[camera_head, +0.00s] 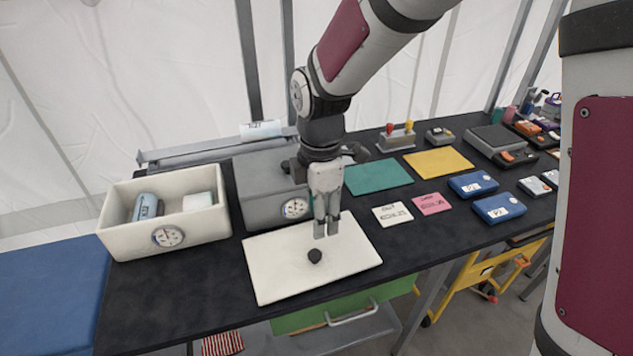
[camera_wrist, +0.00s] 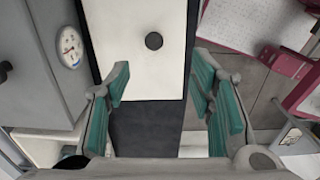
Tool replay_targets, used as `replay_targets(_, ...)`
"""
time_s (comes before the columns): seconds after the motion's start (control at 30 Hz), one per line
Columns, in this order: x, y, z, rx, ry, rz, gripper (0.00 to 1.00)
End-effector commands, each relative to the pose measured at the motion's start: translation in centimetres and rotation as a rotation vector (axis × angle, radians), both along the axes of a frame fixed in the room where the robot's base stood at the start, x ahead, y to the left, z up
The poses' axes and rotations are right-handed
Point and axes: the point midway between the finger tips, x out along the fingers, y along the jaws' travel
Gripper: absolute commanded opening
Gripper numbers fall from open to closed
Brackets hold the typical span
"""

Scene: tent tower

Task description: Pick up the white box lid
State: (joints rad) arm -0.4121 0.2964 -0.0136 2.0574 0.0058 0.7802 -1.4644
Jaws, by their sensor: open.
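The white box lid (camera_head: 276,264) is a flat white panel with a small dark round knob (camera_head: 315,256). It lies on the black table top in front of the grey box. In the wrist view the lid (camera_wrist: 130,60) and its knob (camera_wrist: 153,41) show ahead of the fingers. My gripper (camera_head: 327,229) is above the lid, just behind the knob in the head view, with its fingers pointing down. In the wrist view the teal-padded fingers (camera_wrist: 160,100) are spread apart with nothing between them. The gripper hides a little of the lid's back part.
A white open box (camera_head: 120,242) with a gauge holds a blue cylinder (camera_head: 147,206) and a pale block. A grey box (camera_head: 262,210) with a gauge stands just behind the lid. Cards, mats and blue cases (camera_head: 498,208) lie to the right. The table's front edge is close to the lid.

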Motion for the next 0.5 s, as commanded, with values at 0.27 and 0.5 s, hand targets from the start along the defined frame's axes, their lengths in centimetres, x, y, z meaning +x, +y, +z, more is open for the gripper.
replay_targets(0.27, -0.1, 0.5, -3.1, -0.005, 0.012, 0.045, 0.49)
replay_targets(0.5, 0.0, 0.6, -7.4, -0.005, 0.011, 0.043, 0.49)
